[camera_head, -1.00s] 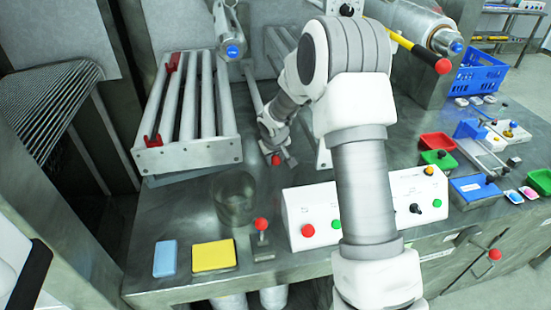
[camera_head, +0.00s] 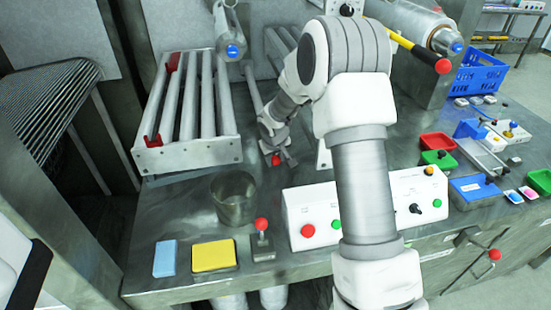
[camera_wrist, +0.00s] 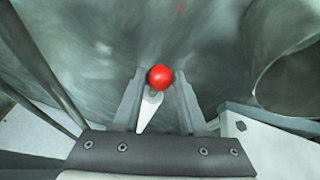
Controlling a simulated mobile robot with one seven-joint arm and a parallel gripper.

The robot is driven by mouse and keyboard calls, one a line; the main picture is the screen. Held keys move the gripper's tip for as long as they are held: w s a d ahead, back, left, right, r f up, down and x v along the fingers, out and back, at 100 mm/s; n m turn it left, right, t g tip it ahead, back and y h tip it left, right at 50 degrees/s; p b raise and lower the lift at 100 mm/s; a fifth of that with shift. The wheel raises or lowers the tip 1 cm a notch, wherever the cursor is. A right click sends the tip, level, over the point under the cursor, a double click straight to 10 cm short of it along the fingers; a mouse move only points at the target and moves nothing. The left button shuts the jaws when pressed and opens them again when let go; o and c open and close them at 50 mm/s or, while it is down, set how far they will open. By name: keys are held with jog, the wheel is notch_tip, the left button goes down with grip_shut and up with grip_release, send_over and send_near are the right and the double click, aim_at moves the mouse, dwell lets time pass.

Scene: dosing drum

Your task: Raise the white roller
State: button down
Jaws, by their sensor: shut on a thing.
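My gripper (camera_wrist: 158,90) is shut on a red ball knob (camera_wrist: 160,77) in the wrist view. A pale tapered lever (camera_wrist: 149,108) runs from the knob back between the fingers. In the head view the knob (camera_head: 276,160) shows just below my gripper (camera_head: 277,152), near the right side of the roller rack. A pale grey roller with a blue end cap (camera_head: 228,20) is at the top, above the rack. A larger pale roller with a blue cap (camera_head: 410,20) is at the upper right. I cannot tell which is the white roller.
A roller rack (camera_head: 186,158) with red end pieces stands on the left of the bench. A grey cup (camera_head: 234,200), a red-knobbed lever (camera_head: 262,240), a yellow block (camera_head: 213,256) and a white control box (camera_head: 305,215) are in front. A red-tipped yellow handle (camera_head: 420,55) juts out at upper right.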

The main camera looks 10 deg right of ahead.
notch_tip(320, 180, up, 24)
jog(key=p, duration=1)
jog(key=shift+p, duration=0.4)
jog(key=shift+c, duration=2.3)
grip_release()
jog(key=shift+f, duration=0.1)
jog(key=b+v, duration=0.2)
jog(key=v, duration=1.5)
jog(key=shift+s, duration=0.1)
